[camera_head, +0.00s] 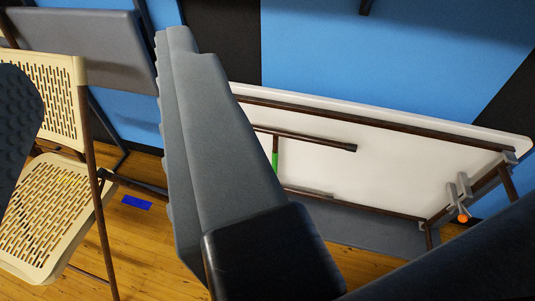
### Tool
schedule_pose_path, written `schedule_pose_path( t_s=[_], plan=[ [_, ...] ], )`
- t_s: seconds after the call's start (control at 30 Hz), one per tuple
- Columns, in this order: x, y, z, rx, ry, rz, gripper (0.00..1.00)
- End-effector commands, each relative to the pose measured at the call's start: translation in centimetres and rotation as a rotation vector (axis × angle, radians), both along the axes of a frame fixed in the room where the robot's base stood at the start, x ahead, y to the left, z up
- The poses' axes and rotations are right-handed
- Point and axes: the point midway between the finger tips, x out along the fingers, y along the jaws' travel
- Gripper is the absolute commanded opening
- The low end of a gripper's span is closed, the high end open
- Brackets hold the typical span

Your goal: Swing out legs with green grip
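A white folding table (400,165) stands on its side against the blue wall, its underside and brown metal frame facing me. A green grip (275,160) shows on a short upright brown bar of the folded legs (310,137), just right of my gripper's large grey finger. That finger hides the table's left part and some of the leg frame. My gripper (100,65) is open, with a wide gap between its ridged fingers and nothing held. The green grip lies outside this gap. At the table's right end is a bracket with an orange tip (463,217).
A beige folding chair (40,215) stands open at the left, seen partly behind my left finger. A grey panel (85,45) stands behind it. A blue strip (137,202) lies on the wooden floor (150,255). Some floor is clear between chair and table.

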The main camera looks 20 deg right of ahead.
Motion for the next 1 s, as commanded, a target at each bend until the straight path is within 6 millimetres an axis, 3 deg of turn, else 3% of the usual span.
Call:
schedule_pose_path(
  t_s=[0.1, 0.5, 1.0],
  plan=[
    [3.6, -0.4, -1.6, 0.011, 0.005, -0.010, 0.38],
    [13.8, -2.3, -7.5, 0.045, -0.004, -0.055, 0.38],
    [23.8, -5.6, -18.0, 0.076, -0.014, -0.133, 0.38]
  ],
)
